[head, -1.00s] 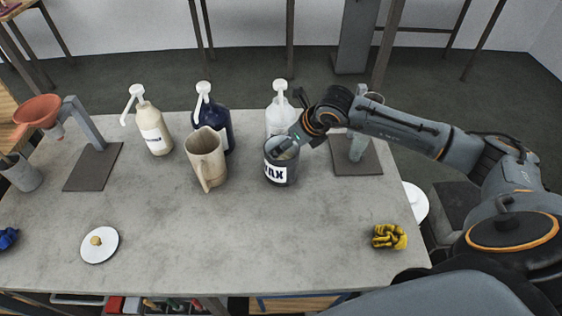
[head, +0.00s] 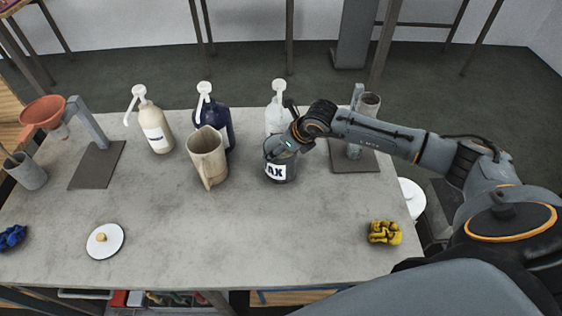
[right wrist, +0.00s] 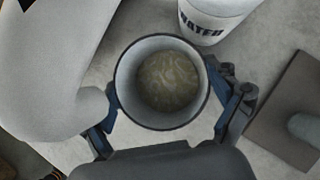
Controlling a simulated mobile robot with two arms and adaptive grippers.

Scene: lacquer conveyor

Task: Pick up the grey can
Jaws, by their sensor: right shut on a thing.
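The grey can (head: 276,177) stands on the table right of centre, with a white label reading "AX" in part. In the right wrist view the can (right wrist: 122,73) is seen from above, with a murky brownish content inside. My right gripper (head: 284,146) is at the can, and in the right wrist view its fingers (right wrist: 170,112) are on either side of the can's wall, shut on it. Whether the can is off the table cannot be told. My left gripper is not in view.
A beige jug (head: 206,160) stands close left of the can. A white pump bottle (head: 277,118) is just behind it, also seen as the "WATER" bottle (right wrist: 215,22). A stand (head: 355,160) is at right. Yellow cloth (head: 384,232) and a white lid (head: 105,241) lie in front; the front middle is clear.

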